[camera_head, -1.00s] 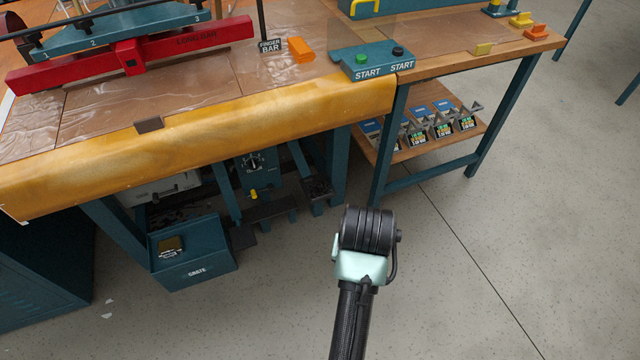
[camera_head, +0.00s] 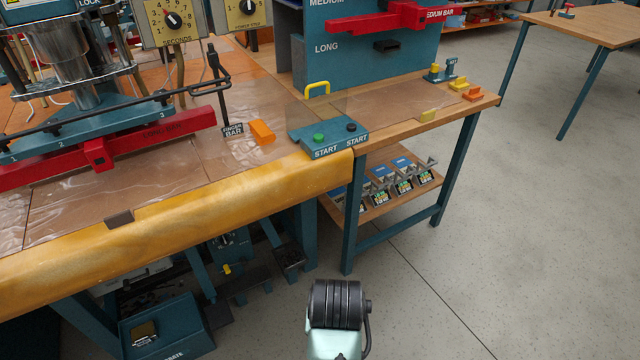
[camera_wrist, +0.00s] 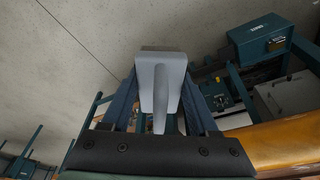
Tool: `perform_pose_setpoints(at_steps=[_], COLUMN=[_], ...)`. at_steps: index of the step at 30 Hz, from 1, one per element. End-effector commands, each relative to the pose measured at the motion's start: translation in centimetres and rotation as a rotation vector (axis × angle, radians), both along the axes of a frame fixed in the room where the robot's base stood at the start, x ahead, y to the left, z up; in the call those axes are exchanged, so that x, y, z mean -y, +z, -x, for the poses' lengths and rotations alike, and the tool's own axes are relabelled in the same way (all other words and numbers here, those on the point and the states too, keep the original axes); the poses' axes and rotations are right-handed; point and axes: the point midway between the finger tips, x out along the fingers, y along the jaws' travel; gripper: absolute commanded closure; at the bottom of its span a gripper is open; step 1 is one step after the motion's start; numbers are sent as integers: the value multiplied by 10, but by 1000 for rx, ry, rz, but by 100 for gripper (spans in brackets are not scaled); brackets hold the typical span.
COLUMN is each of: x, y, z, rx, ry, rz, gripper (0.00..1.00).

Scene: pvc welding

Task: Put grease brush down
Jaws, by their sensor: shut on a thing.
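My gripper (camera_wrist: 160,92) shows only in the wrist view, where its dark fingers close on a plain grey piece with a narrow stem, the grease brush (camera_wrist: 161,66) by its place in the jaws. The brush's wide end points away from the wrist, with grey floor behind it. Its bristles cannot be made out. In the head view my arm shows at the bottom centre, but the gripper and brush are out of view.
A workbench (camera_head: 215,227) with a yellow-orange front edge fills the left. A START box (camera_head: 325,140) and an orange block (camera_head: 261,132) stand on it. A side table (camera_head: 430,115) joins on the right. A teal crate (camera_head: 172,342) is below. The floor at right is open.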

Motion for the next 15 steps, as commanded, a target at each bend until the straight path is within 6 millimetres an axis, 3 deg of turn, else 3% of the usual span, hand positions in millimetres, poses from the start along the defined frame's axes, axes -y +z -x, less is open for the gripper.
perform_pose_setpoints(at_steps=[1, 3, 15], x=[0, 0, 0], y=[22, 38, 115], z=[5, 12, 52], rx=[0, 0, -1], ry=[0, 0, 0], rz=[0, 0, 1], gripper=[100, 100, 100])
